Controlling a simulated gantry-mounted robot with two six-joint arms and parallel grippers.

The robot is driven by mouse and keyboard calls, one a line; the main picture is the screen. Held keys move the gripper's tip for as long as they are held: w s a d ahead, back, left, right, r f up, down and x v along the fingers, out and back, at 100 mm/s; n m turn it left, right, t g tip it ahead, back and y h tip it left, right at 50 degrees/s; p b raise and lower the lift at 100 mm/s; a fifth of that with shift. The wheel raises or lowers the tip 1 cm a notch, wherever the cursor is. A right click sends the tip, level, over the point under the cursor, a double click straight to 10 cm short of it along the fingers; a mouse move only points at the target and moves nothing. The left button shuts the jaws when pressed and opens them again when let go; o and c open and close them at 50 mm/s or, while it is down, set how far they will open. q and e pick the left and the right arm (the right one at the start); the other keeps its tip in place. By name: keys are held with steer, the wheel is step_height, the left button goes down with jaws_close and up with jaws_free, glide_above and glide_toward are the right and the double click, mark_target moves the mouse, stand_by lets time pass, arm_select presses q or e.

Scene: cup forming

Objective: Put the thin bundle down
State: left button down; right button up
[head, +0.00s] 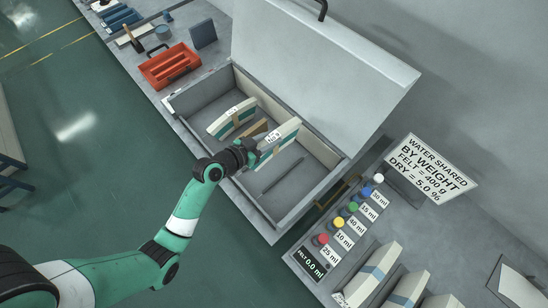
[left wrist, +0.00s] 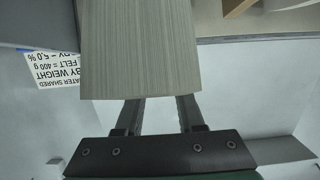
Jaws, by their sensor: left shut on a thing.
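My left gripper (head: 251,153) is shut on a pale bundle (head: 284,133) with a teal band and a white label that is too small to read surely. The gripper is over the open grey box (head: 181,104), and the bundle is held inside its walls near the middle. In the left wrist view, the bundle's grey streaked face (left wrist: 140,50) stands beyond the gripper fingers (left wrist: 160,112). Whether its underside touches the floor of the box is hidden. A second banded bundle (head: 225,121) lies to the left in the box. My right gripper is not in view.
A brown wooden piece (head: 254,130) lies between the bundles. A dark thin bar (head: 283,178) lies on the clear right part of the box floor. The raised lid (head: 320,70) stands behind. A red tray (head: 170,66) is at left; coloured buttons (head: 339,222) and several bundles are at right.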

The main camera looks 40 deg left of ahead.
mark_target(271, 154)
arm_select(q)
step_height(271, 154, down, 6)
steer(key=shift+d+f+b, duration=0.1)
steer(key=shift+b, duration=1.15)
step_height(271, 154, down, 4)
steer(key=shift+r+b, duration=0.1)
steer(key=shift+b, duration=0.8)
steer(key=c, duration=0.5)
jaws_free()
